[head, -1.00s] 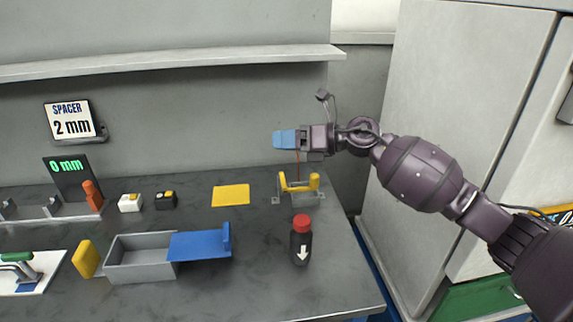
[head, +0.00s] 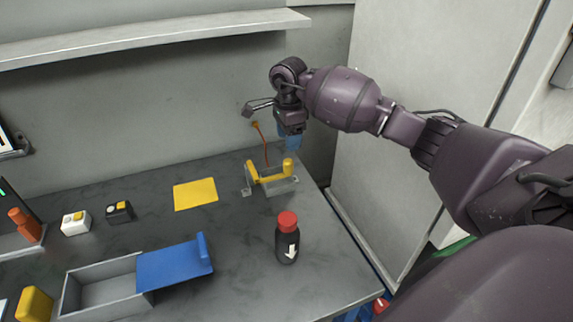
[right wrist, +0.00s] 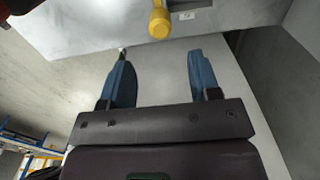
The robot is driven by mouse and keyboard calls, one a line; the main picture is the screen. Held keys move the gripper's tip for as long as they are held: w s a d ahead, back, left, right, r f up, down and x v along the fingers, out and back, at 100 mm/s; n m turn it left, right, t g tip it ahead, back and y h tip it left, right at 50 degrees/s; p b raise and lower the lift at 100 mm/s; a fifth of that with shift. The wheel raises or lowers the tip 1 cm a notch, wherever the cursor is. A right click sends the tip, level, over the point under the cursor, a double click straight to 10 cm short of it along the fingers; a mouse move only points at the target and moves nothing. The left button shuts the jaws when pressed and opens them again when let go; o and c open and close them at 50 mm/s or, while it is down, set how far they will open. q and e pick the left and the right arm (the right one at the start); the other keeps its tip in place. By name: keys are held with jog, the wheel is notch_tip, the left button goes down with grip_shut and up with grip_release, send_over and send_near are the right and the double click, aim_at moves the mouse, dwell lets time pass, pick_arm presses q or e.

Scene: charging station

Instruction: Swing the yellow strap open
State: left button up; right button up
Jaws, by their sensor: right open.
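The yellow strap (head: 268,178) lies across a grey bracket (head: 246,190) at the back right of the table. Its rounded yellow end stands up at the right. A thin orange cord (head: 261,140) rises behind it. My right gripper (head: 292,143) points down above and just behind the bracket's right end, with blue fingers partly hidden by my wrist. In the right wrist view its fingers (right wrist: 163,80) are wide apart with nothing between them. A yellow rounded end (right wrist: 159,22) shows there beyond the fingertips, apart from them. My left gripper is out of view.
A black bottle with a red cap (head: 287,240) stands in front of the bracket. A yellow square (head: 195,194) lies to the left, and a grey box with a blue lid (head: 172,266) is nearer. A tall grey cabinet (head: 425,70) stands at the right.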

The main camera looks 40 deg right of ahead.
aim_at(288, 160)
notch_tip(288, 160, down, 10)
dwell(0.5)
jog(key=shift+c, duration=0.3)
grip_shut()
